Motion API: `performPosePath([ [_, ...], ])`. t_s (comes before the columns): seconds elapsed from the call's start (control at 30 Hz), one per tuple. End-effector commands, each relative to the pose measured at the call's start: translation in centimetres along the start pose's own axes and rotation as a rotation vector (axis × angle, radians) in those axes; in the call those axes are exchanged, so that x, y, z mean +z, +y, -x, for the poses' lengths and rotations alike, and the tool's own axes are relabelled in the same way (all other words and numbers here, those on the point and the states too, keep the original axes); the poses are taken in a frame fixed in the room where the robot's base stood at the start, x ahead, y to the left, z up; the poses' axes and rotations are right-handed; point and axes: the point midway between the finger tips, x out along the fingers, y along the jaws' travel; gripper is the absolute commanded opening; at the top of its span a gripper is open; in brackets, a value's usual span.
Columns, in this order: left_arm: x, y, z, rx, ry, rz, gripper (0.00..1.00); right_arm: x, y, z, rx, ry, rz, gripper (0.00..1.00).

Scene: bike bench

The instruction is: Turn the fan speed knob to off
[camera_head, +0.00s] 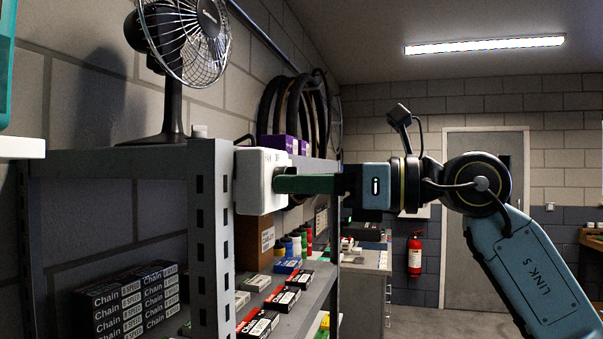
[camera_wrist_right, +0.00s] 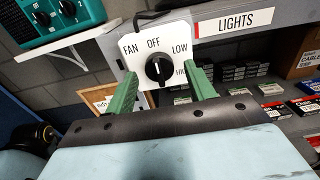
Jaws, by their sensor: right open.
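The fan speed knob (camera_wrist_right: 158,69) is a round black dial on a white switch plate marked FAN, OFF, LOW and HI in the right wrist view. Its exact pointer setting is hard to read. My right gripper (camera_wrist_right: 164,72) is open, with one green finger on each side of the knob. Contact with it cannot be told. In the head view the right gripper (camera_head: 280,184) reaches the box from the right. My left gripper is not in view.
A desk fan (camera_head: 182,45) stands on the metal shelf (camera_head: 110,160) at left. Boxes of chains (camera_head: 135,298) sit below. A teal device (camera_wrist_right: 60,20) rests on a white wall shelf. The space right of the shelf is open.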

Motion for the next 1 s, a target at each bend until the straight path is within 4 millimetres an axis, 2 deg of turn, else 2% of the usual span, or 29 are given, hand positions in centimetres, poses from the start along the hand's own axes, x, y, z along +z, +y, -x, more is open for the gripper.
performPosePath([
  [0.13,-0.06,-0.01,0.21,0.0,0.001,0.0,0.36,-0.01,0.01,-0.71,0.001,0.0,-0.001,0.54],
  [0.37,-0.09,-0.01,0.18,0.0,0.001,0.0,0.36,-0.07,-0.01,-0.75,0.0,0.0,-0.001,0.54],
  [0.47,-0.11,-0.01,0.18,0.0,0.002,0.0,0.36,-0.06,-0.01,-0.73,0.0,0.0,-0.001,0.44],
  [0.7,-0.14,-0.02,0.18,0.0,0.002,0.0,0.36,-0.05,-0.01,-0.71,0.0,0.0,-0.001,0.12],
  [1.0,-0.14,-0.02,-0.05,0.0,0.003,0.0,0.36,-0.08,-0.01,-0.69,-0.001,0.001,-0.098,0.1],
])
